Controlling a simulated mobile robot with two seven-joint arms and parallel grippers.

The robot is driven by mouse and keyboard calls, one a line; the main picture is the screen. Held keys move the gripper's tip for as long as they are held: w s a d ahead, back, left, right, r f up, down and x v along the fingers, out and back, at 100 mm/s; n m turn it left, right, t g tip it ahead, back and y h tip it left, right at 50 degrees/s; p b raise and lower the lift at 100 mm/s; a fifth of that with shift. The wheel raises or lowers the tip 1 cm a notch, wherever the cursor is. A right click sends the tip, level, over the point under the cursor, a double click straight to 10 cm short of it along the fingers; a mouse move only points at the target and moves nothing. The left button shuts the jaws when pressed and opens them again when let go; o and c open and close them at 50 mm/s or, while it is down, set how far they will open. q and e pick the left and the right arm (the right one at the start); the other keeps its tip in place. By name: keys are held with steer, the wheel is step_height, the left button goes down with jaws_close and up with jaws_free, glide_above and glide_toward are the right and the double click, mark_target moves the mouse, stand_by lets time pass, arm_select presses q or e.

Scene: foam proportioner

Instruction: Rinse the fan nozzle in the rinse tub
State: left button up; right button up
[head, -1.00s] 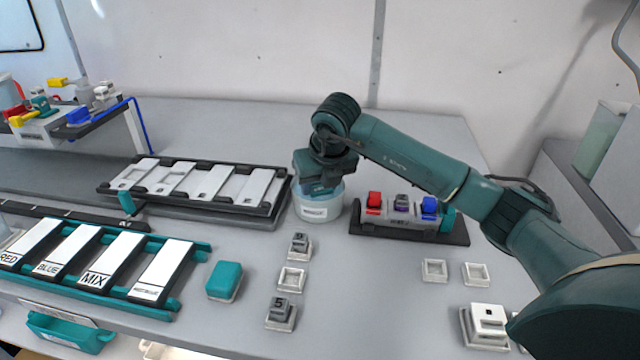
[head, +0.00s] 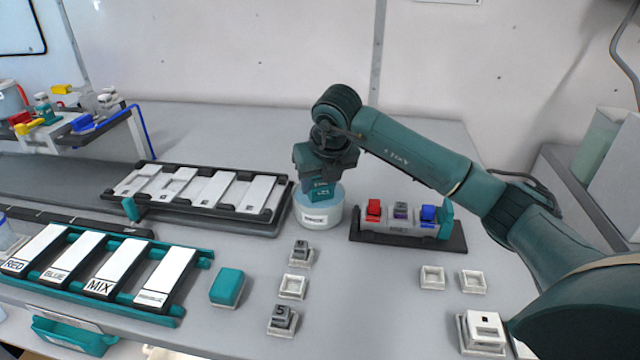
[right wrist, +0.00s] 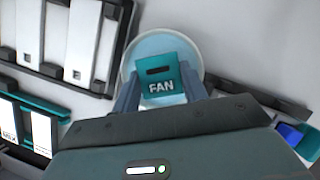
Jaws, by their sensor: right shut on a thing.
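The fan nozzle is a teal block marked FAN (right wrist: 161,84), held between the two fingers of my right gripper (right wrist: 160,92). In the head view its teal side (head: 321,191) shows under the right gripper (head: 318,192), at the mouth of the rinse tub. The rinse tub (head: 318,217) is a round, pale tub with a label on its front. In the right wrist view its rim (right wrist: 196,50) rings the nozzle from behind. I cannot tell how deep the nozzle sits in it. My left gripper is out of view.
A dark rack with red, purple and blue blocks (head: 408,236) stands close right of the tub. A tray of white plates (head: 200,190) lies close left. In front are small square holders (head: 292,287) and a teal block (head: 227,287). The table behind the tub is clear.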

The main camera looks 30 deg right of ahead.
mark_target(320, 183)
step_height(320, 183, up, 5)
steer(key=shift+f+p, duration=0.15)
steer(key=shift+p, duration=1.1)
steer(key=shift+r+p, duration=0.3)
steer(key=shift+r, duration=0.3)
steer(key=shift+f, duration=0.1)
